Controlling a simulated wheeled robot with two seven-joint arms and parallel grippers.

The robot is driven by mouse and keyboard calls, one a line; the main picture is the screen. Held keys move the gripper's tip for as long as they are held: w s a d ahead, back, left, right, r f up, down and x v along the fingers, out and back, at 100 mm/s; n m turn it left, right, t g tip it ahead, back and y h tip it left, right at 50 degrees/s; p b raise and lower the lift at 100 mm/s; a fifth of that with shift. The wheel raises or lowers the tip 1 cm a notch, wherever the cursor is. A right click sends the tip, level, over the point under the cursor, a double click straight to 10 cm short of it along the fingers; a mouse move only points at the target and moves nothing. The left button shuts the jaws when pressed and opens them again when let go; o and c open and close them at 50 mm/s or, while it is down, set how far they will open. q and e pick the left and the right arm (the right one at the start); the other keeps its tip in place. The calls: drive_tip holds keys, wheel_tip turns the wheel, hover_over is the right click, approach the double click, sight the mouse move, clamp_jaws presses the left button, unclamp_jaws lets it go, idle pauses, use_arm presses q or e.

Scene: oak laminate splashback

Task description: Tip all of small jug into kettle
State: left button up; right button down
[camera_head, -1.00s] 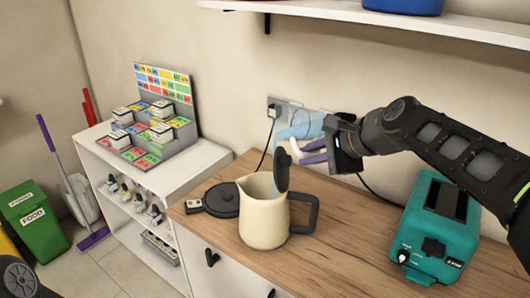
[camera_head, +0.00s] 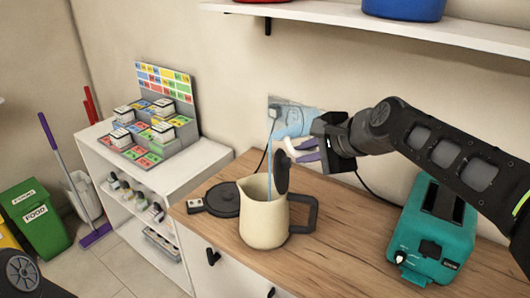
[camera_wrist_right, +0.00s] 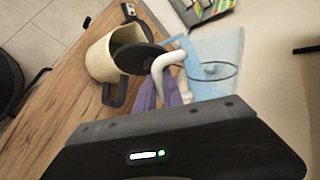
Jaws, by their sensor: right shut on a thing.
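The kettle (camera_head: 263,220) is a cream jug-shaped body with a black handle, upright on the wooden worktop. Its dark lid (camera_head: 282,172) stands open. The small jug (camera_head: 296,121), translucent pale blue with a white handle, is tipped steeply above the kettle. A thin blue stream falls from it into the kettle's mouth. My right gripper (camera_head: 304,150), with purple fingers, is shut on the jug's handle. In the right wrist view the jug (camera_wrist_right: 216,62) is beside the lid, and the fingers (camera_wrist_right: 160,92) close on the white handle. My left gripper is not seen.
A teal toaster (camera_head: 438,232) stands on the worktop at right. The black kettle base (camera_head: 223,199) is left of the kettle. A wall socket with cords is behind the jug, and a shelf (camera_head: 400,27) hangs above. A white unit (camera_head: 185,170) with a card rack stands at left.

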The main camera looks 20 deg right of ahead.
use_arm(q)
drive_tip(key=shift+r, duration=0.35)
use_arm(e)
drive_tip(key=shift+a+r, duration=0.1)
drive_tip(key=shift+r, duration=0.25)
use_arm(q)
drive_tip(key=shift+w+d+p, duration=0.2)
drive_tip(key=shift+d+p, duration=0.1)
use_arm(e)
drive_tip(key=shift+f+n+h, duration=0.4)
drive_tip(key=shift+f+h, duration=0.05)
drive_tip(key=shift+h, duration=0.25)
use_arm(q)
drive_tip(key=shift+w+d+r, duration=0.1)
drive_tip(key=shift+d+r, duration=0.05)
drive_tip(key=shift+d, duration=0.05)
use_arm(e)
drive_tip(key=shift+t, duration=0.3)
